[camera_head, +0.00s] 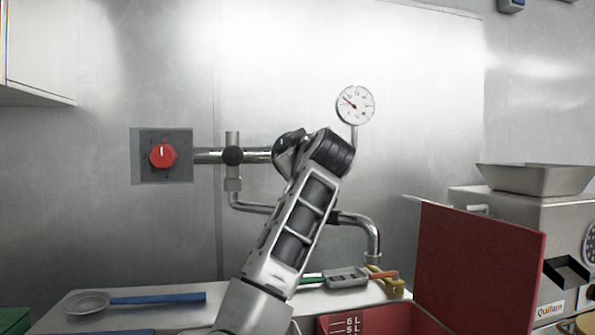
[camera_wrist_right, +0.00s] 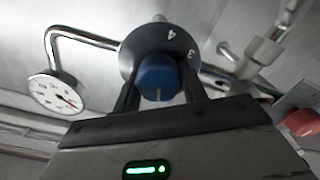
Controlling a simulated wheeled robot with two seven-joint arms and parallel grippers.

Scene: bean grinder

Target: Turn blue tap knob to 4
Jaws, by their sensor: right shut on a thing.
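The blue tap knob (camera_wrist_right: 157,72) sits on a round dark dial (camera_wrist_right: 133,48) in the right wrist view. A white 4 and a white 3 show on the dial's upper right part. The knob's white mark points down in that view, away from the 4. My right gripper (camera_wrist_right: 160,88) is shut on the blue knob, one dark finger on each side. In the head view my right arm reaches up to the pipe and hides the knob and the gripper's fingers. My left gripper is in neither view.
A red knob (camera_head: 162,156) on a grey plate is left along the pipe. A pressure gauge (camera_head: 355,104) stands right of my wrist. A curved spout (camera_head: 372,235) is below. A red board (camera_head: 478,268) and a steel machine (camera_head: 540,215) stand at right.

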